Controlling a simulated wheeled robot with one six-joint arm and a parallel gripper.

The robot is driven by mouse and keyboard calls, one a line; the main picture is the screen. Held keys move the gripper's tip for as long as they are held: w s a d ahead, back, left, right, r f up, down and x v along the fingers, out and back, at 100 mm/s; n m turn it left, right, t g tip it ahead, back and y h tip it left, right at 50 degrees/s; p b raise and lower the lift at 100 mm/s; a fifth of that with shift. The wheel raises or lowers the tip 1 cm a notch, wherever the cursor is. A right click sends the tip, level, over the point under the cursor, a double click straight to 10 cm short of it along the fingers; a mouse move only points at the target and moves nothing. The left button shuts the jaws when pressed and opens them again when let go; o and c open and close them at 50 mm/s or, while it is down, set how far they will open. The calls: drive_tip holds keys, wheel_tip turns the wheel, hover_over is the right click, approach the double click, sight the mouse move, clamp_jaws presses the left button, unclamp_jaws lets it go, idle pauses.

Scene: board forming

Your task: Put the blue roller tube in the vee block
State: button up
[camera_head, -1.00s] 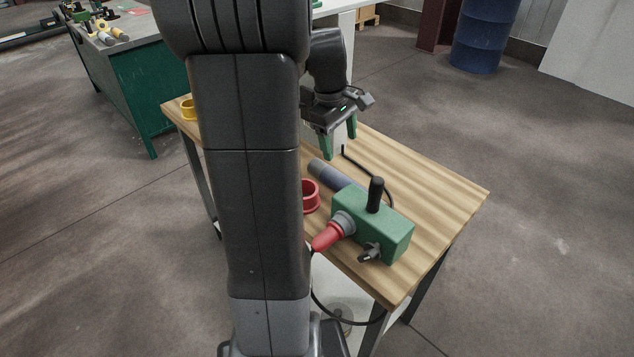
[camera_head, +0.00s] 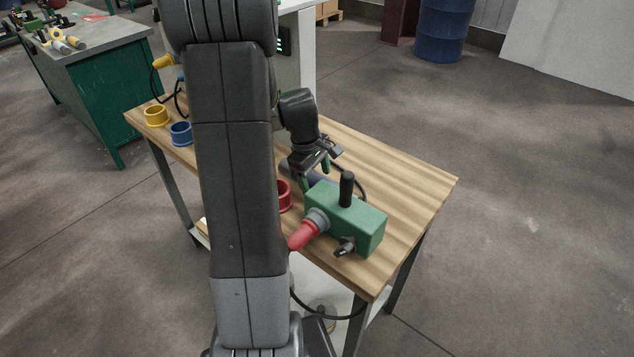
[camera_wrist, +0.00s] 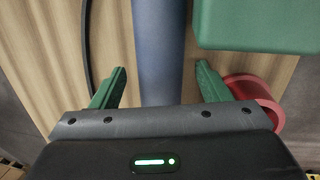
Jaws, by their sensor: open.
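The blue roller tube (camera_wrist: 158,40) runs lengthwise between the two green fingers of my gripper (camera_wrist: 162,66) in the wrist view. The fingers are open, one on each side of it, with a visible gap on both sides. In the head view my gripper (camera_head: 314,177) is low over the wooden table, just behind a green block. There the tube (camera_head: 317,178) is mostly hidden by my gripper and that block. I cannot make out a vee block in either view.
The green block (camera_head: 345,222) with a black upright handle and red nozzle stands close beside the tube. A red ring (camera_head: 284,197) is near it. Blue (camera_head: 181,134) and yellow (camera_head: 156,117) rings stand farther left. The table's right side (camera_head: 415,185) is clear.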

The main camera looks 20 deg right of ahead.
drive_tip(key=shift+f, duration=0.3)
drive_tip(key=shift+c, duration=0.4)
clamp_jaws()
drive_tip(key=shift+r, duration=0.1)
